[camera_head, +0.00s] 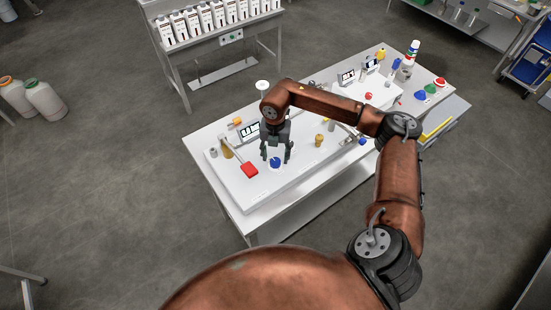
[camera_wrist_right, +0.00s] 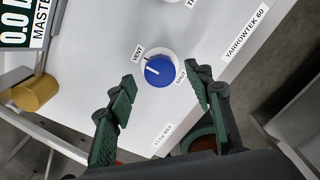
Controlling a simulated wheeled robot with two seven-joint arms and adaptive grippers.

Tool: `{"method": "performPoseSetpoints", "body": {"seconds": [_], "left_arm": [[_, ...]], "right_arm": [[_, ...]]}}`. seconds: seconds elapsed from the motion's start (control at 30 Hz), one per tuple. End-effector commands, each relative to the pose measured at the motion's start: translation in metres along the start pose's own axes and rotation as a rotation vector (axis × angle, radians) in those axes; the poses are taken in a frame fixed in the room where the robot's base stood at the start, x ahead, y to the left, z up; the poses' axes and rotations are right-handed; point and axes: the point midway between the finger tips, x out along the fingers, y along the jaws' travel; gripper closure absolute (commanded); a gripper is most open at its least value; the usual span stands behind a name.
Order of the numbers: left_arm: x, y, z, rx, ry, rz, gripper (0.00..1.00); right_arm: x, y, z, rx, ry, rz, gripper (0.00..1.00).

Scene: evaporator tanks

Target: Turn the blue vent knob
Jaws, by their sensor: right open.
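The blue vent knob (camera_head: 276,162) sits on the white panel on the table. In the right wrist view the blue knob (camera_wrist_right: 159,71) has a white pointer line, with the labels VENT and SHUT beside it. The line points toward the VENT side. My right gripper (camera_head: 277,157) is open, with its fingers hanging down around or just above the knob in the head view. In the wrist view the two green fingers of my right gripper (camera_wrist_right: 163,92) are spread to either side of the knob, and no contact shows. My left gripper is not in view.
A red handle (camera_head: 249,170) and a brass fitting (camera_head: 227,149) stand left of the knob. A display (camera_head: 249,130) and a brass knob (camera_head: 319,140) are nearby. More bottles and coloured knobs crowd the table's far right. A shelf of white cartons (camera_head: 215,18) stands behind.

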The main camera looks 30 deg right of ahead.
Motion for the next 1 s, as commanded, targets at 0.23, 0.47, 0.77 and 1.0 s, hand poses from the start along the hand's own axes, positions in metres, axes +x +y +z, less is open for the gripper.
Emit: {"method": "performPoseSetpoints", "body": {"seconds": [0.23,0.47,0.77,1.0], "left_arm": [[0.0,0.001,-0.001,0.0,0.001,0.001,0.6],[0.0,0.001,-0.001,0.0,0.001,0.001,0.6],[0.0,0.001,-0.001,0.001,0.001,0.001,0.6],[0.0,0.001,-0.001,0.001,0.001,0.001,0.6]], "right_arm": [[-0.054,0.001,0.001,0.001,-0.004,0.003,0.53],[-0.089,0.0,0.001,0.002,-0.003,0.001,0.53],[-0.1,-0.001,0.0,0.002,0.0,-0.001,0.53],[-0.099,-0.001,0.001,0.002,-0.001,0.0,0.53]]}}
